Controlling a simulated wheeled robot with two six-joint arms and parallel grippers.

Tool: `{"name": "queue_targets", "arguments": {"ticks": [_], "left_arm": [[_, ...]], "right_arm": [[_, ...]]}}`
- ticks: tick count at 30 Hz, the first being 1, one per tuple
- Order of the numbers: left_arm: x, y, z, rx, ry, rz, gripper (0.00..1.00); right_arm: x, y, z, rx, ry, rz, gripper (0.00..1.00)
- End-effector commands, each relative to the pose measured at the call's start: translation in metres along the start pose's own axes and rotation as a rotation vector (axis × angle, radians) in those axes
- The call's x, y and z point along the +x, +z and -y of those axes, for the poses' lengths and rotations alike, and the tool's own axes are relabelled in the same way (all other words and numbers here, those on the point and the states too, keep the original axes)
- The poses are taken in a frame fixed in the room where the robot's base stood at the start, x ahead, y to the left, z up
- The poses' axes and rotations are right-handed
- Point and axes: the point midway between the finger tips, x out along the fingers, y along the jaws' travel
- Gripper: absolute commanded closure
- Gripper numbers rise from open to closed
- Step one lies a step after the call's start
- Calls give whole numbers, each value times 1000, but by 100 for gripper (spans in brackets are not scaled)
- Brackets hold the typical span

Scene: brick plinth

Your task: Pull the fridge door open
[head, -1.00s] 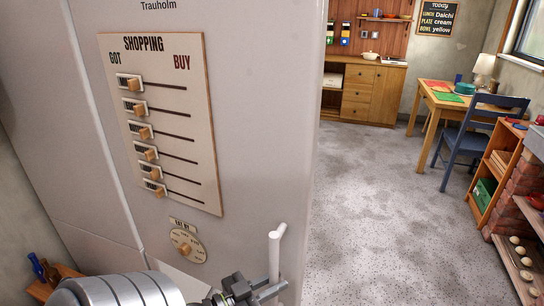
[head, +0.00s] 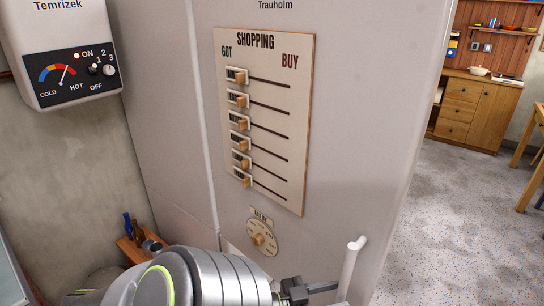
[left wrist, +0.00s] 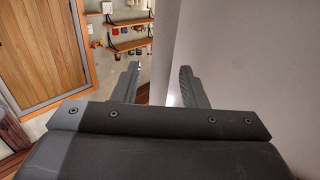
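The pale fridge door (head: 345,120) fills the middle of the head view, with a wooden shopping board and a small dial on its face. I see no open gap along its edges. Its white upright bar handle (head: 350,268) stands out near the lower right; its lower end is cut off by the frame. My left gripper (head: 328,287) is just left of the handle, partly cut off below. In the left wrist view its two dark fingers (left wrist: 157,80) are apart, with nothing clearly held between them. The pale surface at right looks like the fridge. My right gripper is not in view.
A white heater box (head: 70,60) hangs on the left wall. Bottles (head: 132,228) stand on a low wooden shelf below it. Clear speckled floor (head: 450,220) lies right of the fridge, with a wooden cabinet (head: 470,110) beyond. The left wrist view shows a wooden door (left wrist: 40,45).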

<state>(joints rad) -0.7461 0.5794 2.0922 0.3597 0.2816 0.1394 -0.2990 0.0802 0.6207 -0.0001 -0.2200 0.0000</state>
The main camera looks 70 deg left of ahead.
Motion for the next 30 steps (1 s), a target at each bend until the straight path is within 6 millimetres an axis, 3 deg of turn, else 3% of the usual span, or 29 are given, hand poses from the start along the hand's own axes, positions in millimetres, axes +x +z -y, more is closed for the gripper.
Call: {"name": "queue_targets", "arguments": {"ticks": [18, 24, 30], "left_arm": [[-120, 2, 0, 1, 0, 6, 61], [-145, 0, 0, 2, 0, 2, 61], [-151, 0, 0, 1, 1, 0, 61]], "right_arm": [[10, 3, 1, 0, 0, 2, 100], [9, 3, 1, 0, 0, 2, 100], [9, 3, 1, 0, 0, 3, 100]]}}
